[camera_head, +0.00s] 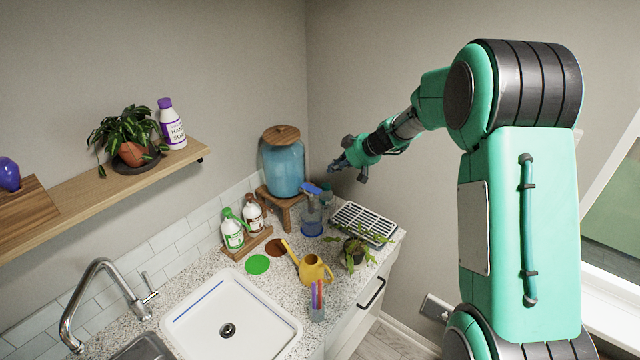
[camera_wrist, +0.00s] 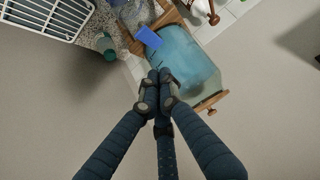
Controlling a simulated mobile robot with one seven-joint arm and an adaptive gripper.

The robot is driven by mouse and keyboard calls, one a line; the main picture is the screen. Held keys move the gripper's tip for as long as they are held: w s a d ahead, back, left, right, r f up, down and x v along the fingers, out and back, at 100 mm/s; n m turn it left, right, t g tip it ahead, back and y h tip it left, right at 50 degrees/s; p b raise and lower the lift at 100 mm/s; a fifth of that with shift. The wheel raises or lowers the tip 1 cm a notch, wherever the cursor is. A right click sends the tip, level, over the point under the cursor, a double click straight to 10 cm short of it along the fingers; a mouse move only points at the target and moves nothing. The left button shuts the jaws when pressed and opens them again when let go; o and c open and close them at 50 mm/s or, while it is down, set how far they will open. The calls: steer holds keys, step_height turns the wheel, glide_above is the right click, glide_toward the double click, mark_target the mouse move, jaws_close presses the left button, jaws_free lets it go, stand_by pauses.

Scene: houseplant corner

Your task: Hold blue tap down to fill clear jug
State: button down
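The blue tap (camera_head: 309,188) sticks out from the front of a blue glass drink dispenser (camera_head: 283,165), which stands on a wooden stool. The clear jug (camera_head: 312,216) stands upright on the counter below the tap, with blue at its base; I cannot tell its water level. My gripper (camera_head: 337,166) is in the air to the right of the dispenser, a little above the tap and apart from it. In the wrist view, my gripper's fingertips (camera_wrist: 158,74) are together with nothing visible between them. The blue tap (camera_wrist: 149,37) lies just beyond them, against the dispenser (camera_wrist: 186,62).
A white dish rack (camera_head: 364,223) is right of the jug. A potted plant (camera_head: 353,252), a yellow watering can (camera_head: 313,269) and a pen cup (camera_head: 317,303) stand in front. Green and brown bottles stand on a wooden tray (camera_head: 247,246) to the left. The sink (camera_head: 230,315) is nearer.

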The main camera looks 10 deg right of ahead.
steer(key=shift+w+a+f, duration=0.1)
steer(key=p, duration=0.2)
glide_above(312, 189)
steer(key=s+d, duration=0.2)
step_height(312, 189, down, 7)
steer(key=shift+r, duration=0.1)
step_height(312, 189, down, 2)
steer(key=shift+s+f, duration=0.1)
steer(key=shift+d+f, duration=0.1)
steer(key=shift+f, duration=0.85)
steer(key=shift+f+b, duration=0.2)
steer(key=shift+b, duration=0.5)
